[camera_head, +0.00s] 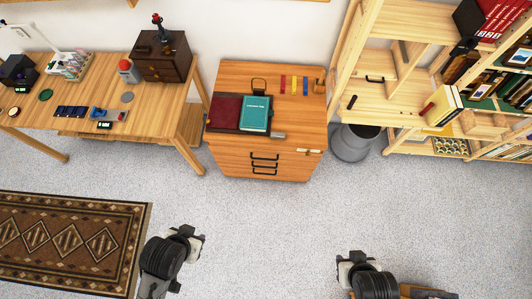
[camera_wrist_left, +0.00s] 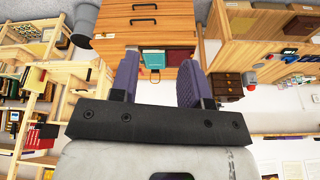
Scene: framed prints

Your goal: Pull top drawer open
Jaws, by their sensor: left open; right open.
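A wooden drawer cabinet (camera_head: 230,158) stands against the back wall in the head view, with several black bar handles on its front. The top drawer's handle (camera_head: 265,156) is the uppermost one, and the drawer looks shut. The cabinet also shows upside down in the left wrist view (camera_wrist_left: 171,30), between and above the fingers. My left gripper (camera_head: 194,240) is in front of the cabinet to the left, well apart from it; its two fingers stand open and empty in the left wrist view (camera_wrist_left: 160,75). My right gripper (camera_head: 352,258) is in front and to the right, apart from everything.
On the cabinet lie a teal book (camera_head: 256,112) and a dark red book (camera_head: 224,110). A wooden desk (camera_head: 150,115) stands left, a grey bin (camera_head: 352,145) and wooden shelves (camera_head: 390,110) right. A patterned rug (camera_head: 70,240) lies front left. The grey floor before the cabinet is clear.

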